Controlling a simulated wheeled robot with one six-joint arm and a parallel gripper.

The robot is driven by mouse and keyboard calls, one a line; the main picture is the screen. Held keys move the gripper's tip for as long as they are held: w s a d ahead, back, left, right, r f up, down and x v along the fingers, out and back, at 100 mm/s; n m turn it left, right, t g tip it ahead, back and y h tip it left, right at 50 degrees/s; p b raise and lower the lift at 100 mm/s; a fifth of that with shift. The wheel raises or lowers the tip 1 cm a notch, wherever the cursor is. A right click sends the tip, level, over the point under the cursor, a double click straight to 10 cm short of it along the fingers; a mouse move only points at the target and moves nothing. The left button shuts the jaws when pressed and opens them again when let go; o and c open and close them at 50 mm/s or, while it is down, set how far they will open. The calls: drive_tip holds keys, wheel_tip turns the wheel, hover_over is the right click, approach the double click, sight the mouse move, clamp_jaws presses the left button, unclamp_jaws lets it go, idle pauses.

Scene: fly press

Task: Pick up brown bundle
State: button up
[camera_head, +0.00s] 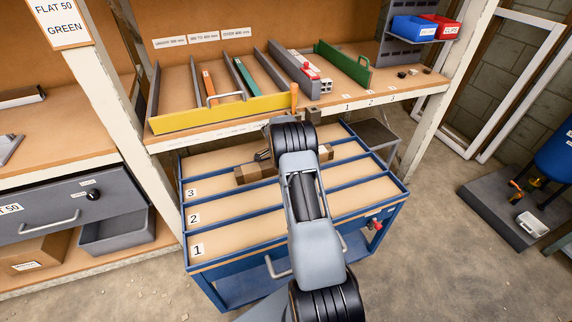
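A brown bundle (255,173) lies across the tan lane marked 3 on the blue cart. Its left end shows, and a brown piece, perhaps its other end, shows to the right of my arm. My arm's wrist hides the middle. My gripper (264,155) is mostly hidden behind the wrist, with only a dark part showing just above the bundle's left end. I cannot tell whether it touches the bundle or whether its fingers are open or shut.
The blue cart (222,241) has lanes marked 1, 2 and 3; lanes 1 and 2 look clear. Behind it, a shelf holds a yellow-fronted rack (222,114) with dividers. An orange-handled tool (294,97) stands at the shelf edge near my wrist. A grey drawer (60,212) is at left.

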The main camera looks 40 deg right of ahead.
drive_tip(key=c, duration=1.4)
drive_tip(key=shift+r, duration=0.1)
drive_tip(key=shift+r, duration=0.1)
